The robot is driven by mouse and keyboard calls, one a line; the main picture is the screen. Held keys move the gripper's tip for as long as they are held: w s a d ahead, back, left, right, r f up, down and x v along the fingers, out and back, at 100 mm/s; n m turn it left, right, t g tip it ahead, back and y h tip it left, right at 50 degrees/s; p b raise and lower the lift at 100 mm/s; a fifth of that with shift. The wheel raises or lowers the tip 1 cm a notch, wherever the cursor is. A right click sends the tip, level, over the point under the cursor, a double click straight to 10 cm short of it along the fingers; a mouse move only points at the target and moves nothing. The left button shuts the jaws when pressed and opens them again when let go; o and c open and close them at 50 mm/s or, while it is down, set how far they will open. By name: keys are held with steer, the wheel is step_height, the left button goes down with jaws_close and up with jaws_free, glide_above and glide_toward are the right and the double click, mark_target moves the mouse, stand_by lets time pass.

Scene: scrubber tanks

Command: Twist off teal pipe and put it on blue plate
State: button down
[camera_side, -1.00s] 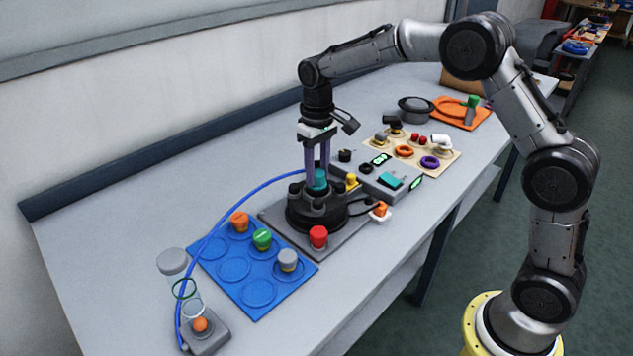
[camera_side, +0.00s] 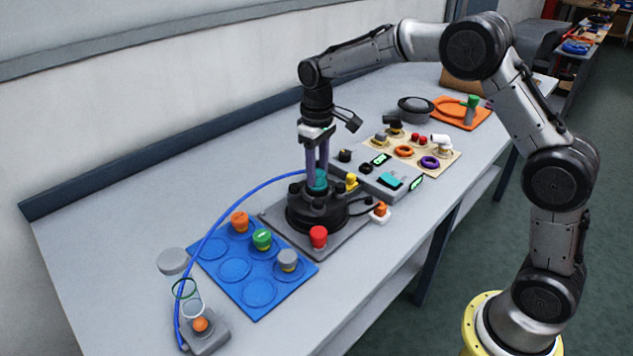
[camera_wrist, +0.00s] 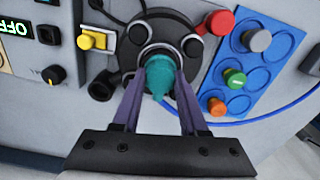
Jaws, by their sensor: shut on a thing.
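The teal pipe (camera_side: 318,180) stands upright in the middle of the black round base (camera_side: 312,212). My gripper (camera_side: 317,176) points straight down with its purple fingers shut on the teal pipe. In the wrist view the teal pipe (camera_wrist: 160,74) sits between the two fingertips (camera_wrist: 160,82), and the black base surrounds it. The blue plate (camera_side: 236,270) lies to the left of the base. It has several round recesses. It holds an orange piece (camera_side: 240,222), a green piece (camera_side: 262,239) and a grey piece (camera_side: 288,260); other recesses are empty.
A red knob (camera_side: 318,237) stands at the base's front. A blue hose (camera_side: 235,207) arcs from the base to a small clear cylinder unit (camera_side: 204,335). A control box (camera_side: 375,180) and a beige board (camera_side: 420,150) lie to the right. An orange tray (camera_side: 455,110) is farther back.

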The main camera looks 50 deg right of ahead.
steer(key=shift+n, duration=0.8)
steer(key=shift+n, duration=0.7)
steer(key=shift+n, duration=0.3)
jaws_free()
steer(key=shift+r, duration=0.1)
steer(key=shift+r, duration=3.4)
